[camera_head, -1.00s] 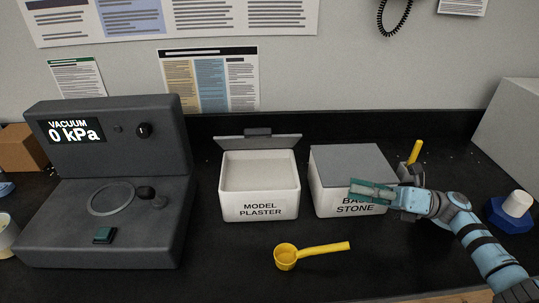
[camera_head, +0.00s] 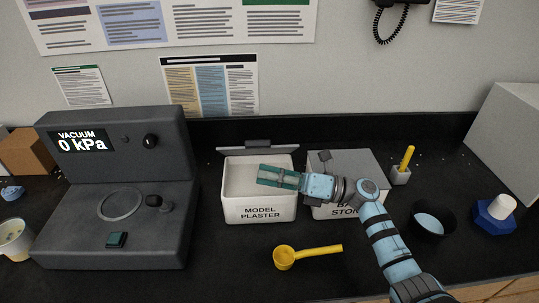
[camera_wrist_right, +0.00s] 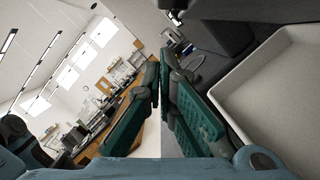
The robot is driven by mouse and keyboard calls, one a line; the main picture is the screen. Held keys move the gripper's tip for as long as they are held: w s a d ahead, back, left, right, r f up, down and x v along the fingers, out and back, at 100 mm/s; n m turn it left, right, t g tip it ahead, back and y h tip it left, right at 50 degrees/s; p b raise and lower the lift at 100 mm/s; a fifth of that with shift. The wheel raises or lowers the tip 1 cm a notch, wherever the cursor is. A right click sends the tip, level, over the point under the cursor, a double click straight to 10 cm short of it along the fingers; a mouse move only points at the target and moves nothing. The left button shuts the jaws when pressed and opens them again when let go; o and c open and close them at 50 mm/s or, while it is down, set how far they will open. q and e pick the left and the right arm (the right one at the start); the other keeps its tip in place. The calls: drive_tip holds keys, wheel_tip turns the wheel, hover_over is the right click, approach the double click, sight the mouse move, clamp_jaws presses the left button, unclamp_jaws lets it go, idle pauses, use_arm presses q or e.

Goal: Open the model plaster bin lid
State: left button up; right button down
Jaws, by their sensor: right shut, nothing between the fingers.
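The model plaster bin (camera_head: 259,210) is a white box labelled MODEL PLASTER, standing on the black bench in the head view. Its grey lid (camera_head: 258,149) is swung up and back at the rear edge, so the bin is open and its pale inside shows. My right gripper (camera_head: 262,176) has its green fingers shut and empty, over the bin opening in the head view. In the right wrist view, the fingers (camera_wrist_right: 168,110) show beside the white bin (camera_wrist_right: 285,90). My left gripper is out of view.
The base stone bin (camera_head: 352,160), lid closed, stands right of the plaster bin, partly behind my right arm. A yellow scoop (camera_head: 285,257) lies in front. The vacuum machine (camera_head: 115,190) is at left. A black bowl (camera_head: 432,222) and a blue-based item (camera_head: 495,215) are at right.

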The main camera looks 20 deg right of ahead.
drive_tip(key=shift+w+d+r, duration=0.25)
drive_tip(key=shift+w+r, duration=0.3)
drive_tip(key=shift+w+d+r, duration=0.2)
drive_tip(key=shift+w+r, duration=0.3)
drive_tip(key=shift+r, duration=0.05)
